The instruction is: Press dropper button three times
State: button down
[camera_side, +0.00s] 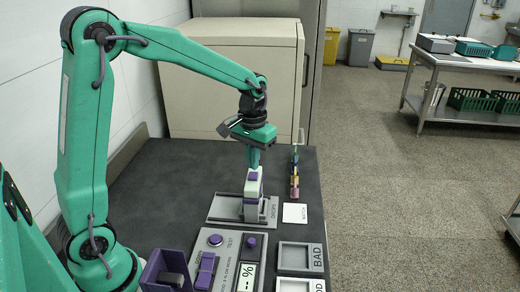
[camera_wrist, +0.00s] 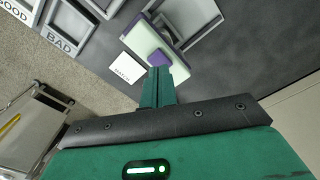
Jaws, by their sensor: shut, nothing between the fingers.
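The dropper (camera_side: 251,200) is a pale upright body with a purple button (camera_side: 253,177) on top. It stands in a grey tray (camera_side: 222,209) marked DROPS. In the wrist view the dropper (camera_wrist: 143,37) and its purple button (camera_wrist: 158,57) show just beyond my fingertips. My gripper (camera_side: 254,168) points down directly over the button, with its green fingers shut and nothing between them. In the wrist view the fingertips (camera_wrist: 160,70) overlap the button's near edge. I cannot tell whether they touch it.
A white card (camera_side: 295,213) lies right of the dropper, with a slim coloured upright item (camera_side: 295,175) behind it. In front are a control panel (camera_side: 218,238) with purple controls, a display (camera_side: 247,277) and a tray marked BAD (camera_side: 300,257). A beige cabinet (camera_side: 235,80) stands behind.

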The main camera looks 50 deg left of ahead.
aim_at(253, 175)
jog(key=shift+r, duration=2.55)
jog(key=shift+r, duration=0.45)
jog(key=shift+f, duration=0.2)
jog(key=shift+f, duration=3.1)
